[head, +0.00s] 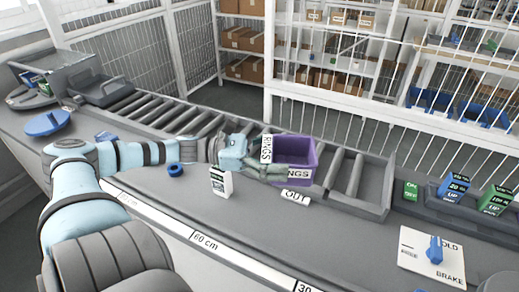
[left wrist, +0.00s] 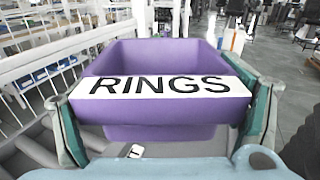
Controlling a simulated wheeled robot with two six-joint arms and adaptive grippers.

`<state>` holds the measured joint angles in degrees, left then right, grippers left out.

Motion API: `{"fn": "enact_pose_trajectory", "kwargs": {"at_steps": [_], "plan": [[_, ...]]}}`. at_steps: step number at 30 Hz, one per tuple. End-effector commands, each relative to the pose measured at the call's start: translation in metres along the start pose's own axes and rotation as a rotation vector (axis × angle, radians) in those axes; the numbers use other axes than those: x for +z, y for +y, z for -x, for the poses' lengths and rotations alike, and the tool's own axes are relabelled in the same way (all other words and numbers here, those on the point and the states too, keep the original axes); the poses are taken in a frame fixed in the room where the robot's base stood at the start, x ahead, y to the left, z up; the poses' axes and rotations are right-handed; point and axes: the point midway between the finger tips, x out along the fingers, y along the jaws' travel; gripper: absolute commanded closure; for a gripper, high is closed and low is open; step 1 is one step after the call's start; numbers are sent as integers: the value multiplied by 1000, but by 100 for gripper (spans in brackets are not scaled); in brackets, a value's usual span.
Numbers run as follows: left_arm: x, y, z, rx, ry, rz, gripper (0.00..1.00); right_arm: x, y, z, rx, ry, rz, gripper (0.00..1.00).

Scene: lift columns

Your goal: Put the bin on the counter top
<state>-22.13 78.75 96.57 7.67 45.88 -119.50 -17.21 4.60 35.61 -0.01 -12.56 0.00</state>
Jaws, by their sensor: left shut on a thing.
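The purple bin (head: 299,149) carries white RINGS labels and is at the right part of the roller conveyor, near the OUT label. My left gripper (head: 268,162) reaches it from the left and is shut on it. In the left wrist view, the fingers of my left gripper (left wrist: 163,97) flank the labelled wall of the bin (left wrist: 160,131), one at each side. I cannot tell whether the bin rests on the rollers or hangs just above them. The grey counter top (head: 262,222) runs along the near side of the conveyor. My right gripper is not in view.
A small white box (head: 221,182) and a blue ring (head: 175,170) stand on the counter near my left arm. A blue dish (head: 47,123) lies at the far left. A control plate with a blue knob (head: 434,250) is at the right. White mesh fencing stands behind the conveyor.

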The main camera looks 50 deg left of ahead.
Motion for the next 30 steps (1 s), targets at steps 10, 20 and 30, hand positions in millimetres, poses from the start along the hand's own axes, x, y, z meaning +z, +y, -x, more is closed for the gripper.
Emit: {"fn": "enact_pose_trajectory", "kwargs": {"at_steps": [10, 20, 30], "plan": [[-137, 0, -1, 1, -4, 0, 48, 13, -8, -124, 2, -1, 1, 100], [-186, 0, -2, -1, -5, 0, 48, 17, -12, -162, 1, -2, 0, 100], [-188, 0, -1, -1, -2, 1, 11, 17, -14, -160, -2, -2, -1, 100]]}}
